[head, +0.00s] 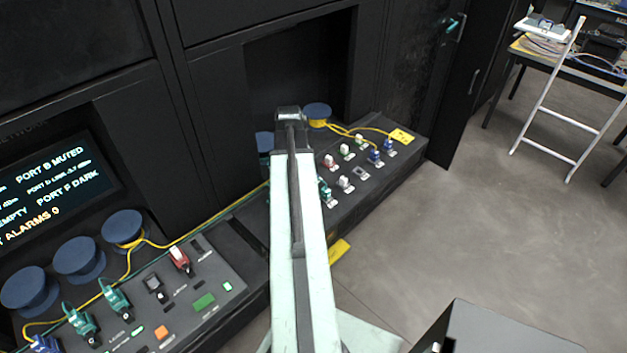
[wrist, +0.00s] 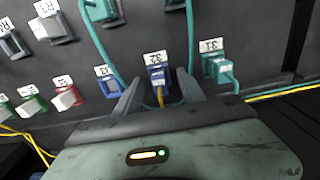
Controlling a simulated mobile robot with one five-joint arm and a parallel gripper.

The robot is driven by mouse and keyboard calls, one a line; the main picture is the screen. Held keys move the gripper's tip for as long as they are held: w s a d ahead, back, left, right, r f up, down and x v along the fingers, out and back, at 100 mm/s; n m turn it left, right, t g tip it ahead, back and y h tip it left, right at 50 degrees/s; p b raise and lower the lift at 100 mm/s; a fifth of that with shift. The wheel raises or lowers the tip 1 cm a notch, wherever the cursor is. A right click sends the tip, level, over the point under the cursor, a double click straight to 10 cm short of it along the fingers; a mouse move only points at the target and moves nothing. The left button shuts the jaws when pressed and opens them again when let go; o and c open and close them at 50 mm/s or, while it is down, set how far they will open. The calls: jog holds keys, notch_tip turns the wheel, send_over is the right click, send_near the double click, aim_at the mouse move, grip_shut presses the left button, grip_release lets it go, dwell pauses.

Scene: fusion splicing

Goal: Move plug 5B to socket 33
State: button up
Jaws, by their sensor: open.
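In the wrist view, my gripper (wrist: 158,93) is open, its two fingers on either side of a blue plug (wrist: 158,77) with a yellow cable, below a label that looks like 32. I cannot tell whether the fingers touch it. To its left, a label that looks like 33 (wrist: 104,71) stands above a blue fitting (wrist: 112,87), partly behind the left finger; whether a plug sits in it is unclear. To the right, a green plug (wrist: 218,68) sits by label 31. I cannot read which plug is 5B. In the head view, my arm hides the gripper tips.
Several plugs with red, white and blue bodies (head: 375,157) stand on the right console (head: 400,165). The left console (head: 225,270) holds green plugs (head: 115,298) and a red plug (head: 180,260). Yellow and green cables run along the consoles. A screen (head: 60,185) reads ALARMS. Open floor lies right.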

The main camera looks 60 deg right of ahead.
dwell(0.9)
grip_shut()
jog(key=shift+r, duration=0.15)
dwell(1.2)
jog(key=shift+r+p, duration=2.9)
jog(key=shift+p, duration=0.2)
